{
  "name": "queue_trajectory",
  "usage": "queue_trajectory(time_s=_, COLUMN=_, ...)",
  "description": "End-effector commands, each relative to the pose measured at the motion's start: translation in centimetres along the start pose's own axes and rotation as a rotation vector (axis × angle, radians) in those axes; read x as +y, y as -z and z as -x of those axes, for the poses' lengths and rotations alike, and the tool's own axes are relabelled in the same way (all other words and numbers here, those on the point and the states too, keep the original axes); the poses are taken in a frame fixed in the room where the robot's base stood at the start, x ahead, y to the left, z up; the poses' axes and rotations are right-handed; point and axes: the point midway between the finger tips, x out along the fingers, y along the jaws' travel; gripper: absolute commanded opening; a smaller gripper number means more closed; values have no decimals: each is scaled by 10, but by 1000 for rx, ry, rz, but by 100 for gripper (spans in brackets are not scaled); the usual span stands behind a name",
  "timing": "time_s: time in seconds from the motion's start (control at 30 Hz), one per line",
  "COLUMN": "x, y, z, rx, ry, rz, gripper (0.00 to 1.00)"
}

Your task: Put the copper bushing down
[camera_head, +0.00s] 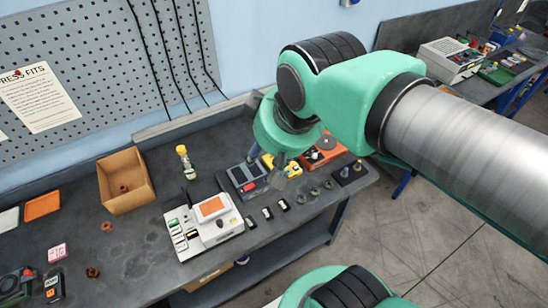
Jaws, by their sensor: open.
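Small copper-brown rings that look like bushings show in three places. One (106,226) lies on the bench in front of the cardboard box. Another (93,272) lies nearer the bench's front. A third (124,188) is inside the open cardboard box (127,204). I cannot tell which one the task means. My gripper (279,178) is open, low over the right part of the bench, beside a dark tray-like device (237,178). It is well to the right of all three rings. My arm hides part of it, and I see nothing held in it.
A white device with an orange panel (209,207) stands between the box and my gripper. A yellow-topped bottle (186,160) stands behind it. Several small dark parts line the bench's front right. An orange device (322,150) is at the right. The bench's left middle is mostly clear.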

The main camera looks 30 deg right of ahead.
Motion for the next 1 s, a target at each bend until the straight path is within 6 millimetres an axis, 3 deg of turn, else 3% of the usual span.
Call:
queue_trajectory(time_s=0.2, x=3, y=-23, z=0, rx=16, ry=-8, rz=-90, gripper=46)
queue_trajectory(time_s=0.67, x=3, y=-26, z=-2, rx=17, ry=-9, rz=-101, gripper=46)
queue_trajectory(time_s=1.0, x=2, y=-43, z=-35, rx=17, ry=-9, rz=-100, gripper=46)
